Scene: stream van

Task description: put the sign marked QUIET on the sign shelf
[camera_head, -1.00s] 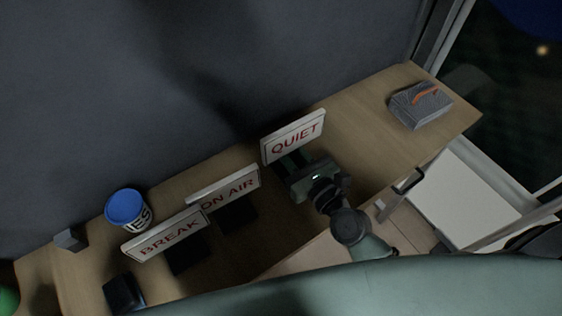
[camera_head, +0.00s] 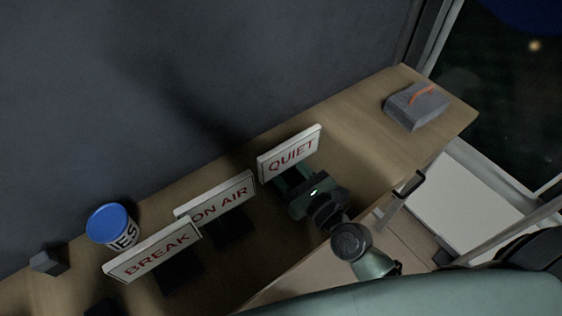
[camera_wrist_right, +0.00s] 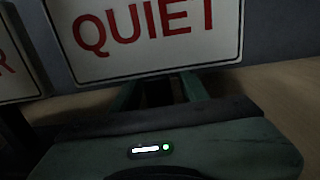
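The QUIET sign (camera_head: 290,154), a white plate with red letters on a dark stand, is upright over the wooden counter (camera_head: 352,130) in the head view. It fills the top of the right wrist view (camera_wrist_right: 150,32). My right gripper (camera_head: 285,184) is at the sign's lower front. Its green fingers (camera_wrist_right: 160,94) lie on both sides of the dark stand under the plate and appear closed on it. I cannot tell whether the stand touches the counter. My left gripper is out of view. I cannot make out a sign shelf.
A blue-lidded can (camera_head: 112,226) and small grey block (camera_head: 48,262) are at the left. A grey box with an orange strap (camera_head: 416,106) is at the right end. Counter between QUIET and box is clear.

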